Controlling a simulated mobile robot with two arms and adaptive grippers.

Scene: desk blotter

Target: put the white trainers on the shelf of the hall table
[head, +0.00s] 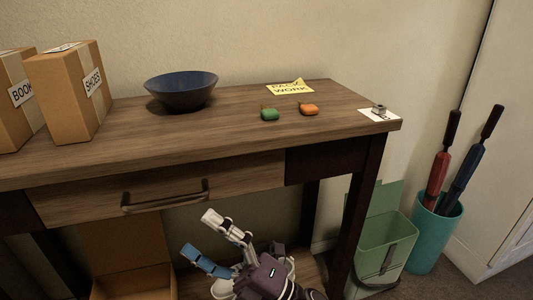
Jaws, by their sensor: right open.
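The wooden hall table (200,139) fills the middle of the head view. Its low shelf (310,278) shows in part beneath the drawer. White rounded shapes (222,289), which look like the white trainers, show at shelf height and are mostly hidden by my right gripper. My right gripper (200,234) is below the drawer, in front of these shapes, with its fingers spread open and nothing between the tips. I cannot tell whether it touches the white shapes. My left gripper is out of view.
An open cardboard box (134,283) stands under the table at left. A green bin (385,243) and a teal umbrella holder (435,238) stand to the right. The tabletop bears a blue bowl (181,91), a shoes box (70,92) and small items. The drawer handle (165,201) juts out.

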